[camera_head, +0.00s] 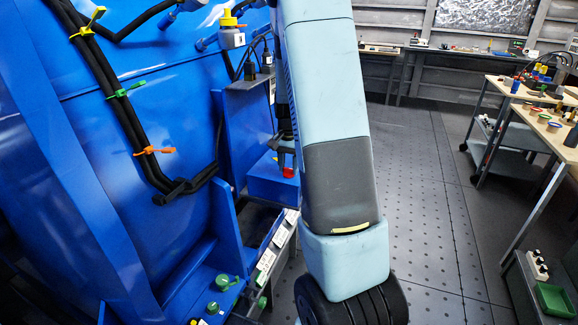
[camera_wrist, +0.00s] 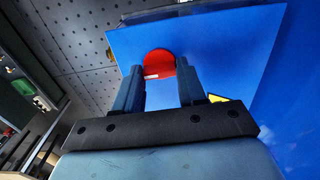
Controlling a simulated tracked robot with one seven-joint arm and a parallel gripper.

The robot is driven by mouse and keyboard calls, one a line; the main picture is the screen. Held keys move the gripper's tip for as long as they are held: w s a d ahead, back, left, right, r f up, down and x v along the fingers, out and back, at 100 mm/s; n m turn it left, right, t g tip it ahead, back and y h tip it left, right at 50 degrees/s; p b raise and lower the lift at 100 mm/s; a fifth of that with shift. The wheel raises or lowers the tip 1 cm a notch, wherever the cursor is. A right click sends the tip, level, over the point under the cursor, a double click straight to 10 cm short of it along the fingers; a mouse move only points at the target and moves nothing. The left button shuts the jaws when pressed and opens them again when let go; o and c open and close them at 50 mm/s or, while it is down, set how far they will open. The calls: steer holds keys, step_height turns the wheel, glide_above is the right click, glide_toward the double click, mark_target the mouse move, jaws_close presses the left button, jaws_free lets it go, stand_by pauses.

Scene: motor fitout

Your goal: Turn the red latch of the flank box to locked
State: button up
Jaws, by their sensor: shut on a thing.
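The red latch (camera_wrist: 160,63) is a round red piece on the blue face of the flank box (camera_wrist: 225,50) in the wrist view. My gripper (camera_wrist: 160,84) has its two dark fingers on either side of the latch and is shut on it. In the head view a small red part of the latch (camera_head: 288,172) shows at the corner of the blue flank box (camera_head: 265,182). My arm hides the right side of the box and most of the gripper there. A pale mark shows on the latch's lower edge; I cannot tell which setting it is at.
A large blue motor housing (camera_head: 170,120) fills the left, with black cables (camera_head: 115,100) tied along it. A yellow-capped bottle (camera_head: 231,32) stands above the box. Workbenches (camera_head: 535,95) are at the right. The perforated floor (camera_head: 430,210) between is clear.

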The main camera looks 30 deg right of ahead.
mark_target(288, 169)
steer(key=shift+w+a, duration=0.1)
stand_by(0.3)
steer(key=o, duration=1.1)
steer(key=shift+c, duration=0.2)
step_height(288, 169, up, 14)
steer(key=shift+f, duration=0.15)
steer(key=s+a+r+n+t, duration=0.3)
steer(key=s+a+r+n, duration=0.2)
steer(key=s+a+r, duration=0.6)
steer(key=s+a+n+t, duration=0.2)
steer(key=s+a+n, duration=0.3)
steer(key=s, duration=1)
steer(key=shift+a+f+t, duration=0.2)
steer(key=shift+a+t, duration=0.1)
steer(key=shift+a, duration=0.8)
